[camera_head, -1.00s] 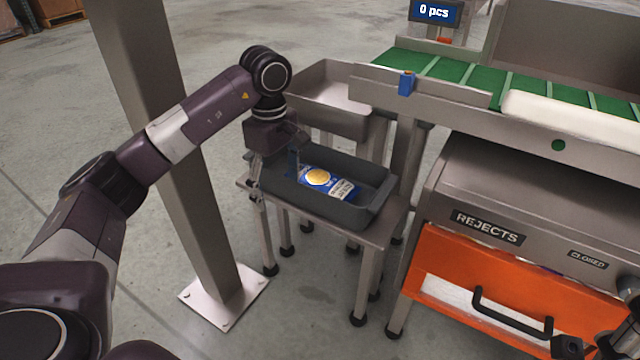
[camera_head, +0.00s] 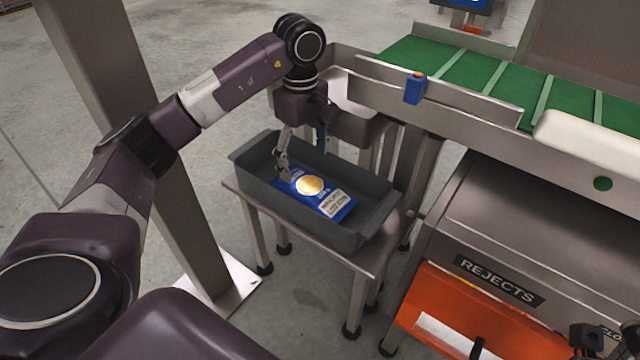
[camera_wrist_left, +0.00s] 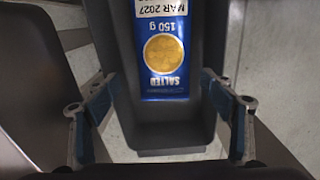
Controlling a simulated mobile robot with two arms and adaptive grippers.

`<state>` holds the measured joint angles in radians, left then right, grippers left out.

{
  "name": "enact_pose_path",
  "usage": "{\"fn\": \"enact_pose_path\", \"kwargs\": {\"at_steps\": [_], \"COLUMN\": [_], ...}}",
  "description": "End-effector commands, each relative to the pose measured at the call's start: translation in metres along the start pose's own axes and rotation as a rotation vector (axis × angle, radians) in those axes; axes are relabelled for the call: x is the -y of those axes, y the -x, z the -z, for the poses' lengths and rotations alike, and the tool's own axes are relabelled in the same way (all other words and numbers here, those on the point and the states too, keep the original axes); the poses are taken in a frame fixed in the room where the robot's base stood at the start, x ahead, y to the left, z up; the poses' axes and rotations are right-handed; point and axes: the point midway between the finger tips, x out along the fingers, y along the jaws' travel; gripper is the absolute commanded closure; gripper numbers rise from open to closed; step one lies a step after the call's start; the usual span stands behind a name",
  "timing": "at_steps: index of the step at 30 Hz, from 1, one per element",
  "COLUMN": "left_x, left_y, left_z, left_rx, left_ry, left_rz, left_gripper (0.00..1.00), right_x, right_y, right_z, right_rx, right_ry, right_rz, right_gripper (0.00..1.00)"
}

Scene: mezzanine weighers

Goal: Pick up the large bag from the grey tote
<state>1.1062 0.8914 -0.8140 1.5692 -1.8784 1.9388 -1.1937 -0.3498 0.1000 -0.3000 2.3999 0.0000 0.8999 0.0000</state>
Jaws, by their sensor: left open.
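The large bag (camera_head: 337,201) is blue with a round golden picture and a white label, and lies in the grey tote (camera_head: 300,217). My left gripper (camera_head: 302,152) is open and above the bag's far end, pointing down into the tote. In the left wrist view the bag (camera_wrist_left: 163,85) lies between the two spread fingers of the gripper (camera_wrist_left: 158,88); it reads "SALTED" and "150 g". The tote (camera_wrist_left: 175,133) surrounds it. I see no finger closed on the bag. Parts of my right gripper (camera_head: 606,338) show at the lower right corner, cut off by the frame.
The tote stands on a small metal stand (camera_head: 245,193). A metal tray (camera_head: 350,92) is behind it. A green conveyor (camera_head: 480,80) and a rejects cabinet (camera_head: 520,230) with an orange front are to the right. A steel post (camera_head: 150,130) stands left.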

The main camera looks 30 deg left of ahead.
Motion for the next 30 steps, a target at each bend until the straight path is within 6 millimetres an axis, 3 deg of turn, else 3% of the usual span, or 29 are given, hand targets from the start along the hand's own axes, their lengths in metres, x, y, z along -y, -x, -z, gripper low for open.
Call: {"fn": "enact_pose_path", "kwargs": {"at_steps": [9,16,26,30], "left_x": [0.003,0.004,0.004,0.004], "left_y": [-0.041,-0.067,-0.072,-0.072], "left_z": [-0.002,-0.002,-0.002,-0.002], "left_rx": [0.001,0.001,0.0,0.0], "left_ry": [-0.001,-0.001,-0.001,-0.001], "left_rz": [0.002,0.002,0.0,0.0], "left_gripper": [0.24,0.24,0.24,0.36], "right_x": [0.0,0.001,0.002,0.002], "right_y": [0.012,0.003,-0.002,-0.002], "right_z": [-0.004,-0.005,-0.005,-0.005], "right_rx": [-0.023,-0.072,-0.082,-0.081], "right_ry": [0.003,0.009,0.011,0.011], "right_rz": [0.009,0.029,0.034,0.034], "right_gripper": [0.56,0.56,0.56,0.56]}}
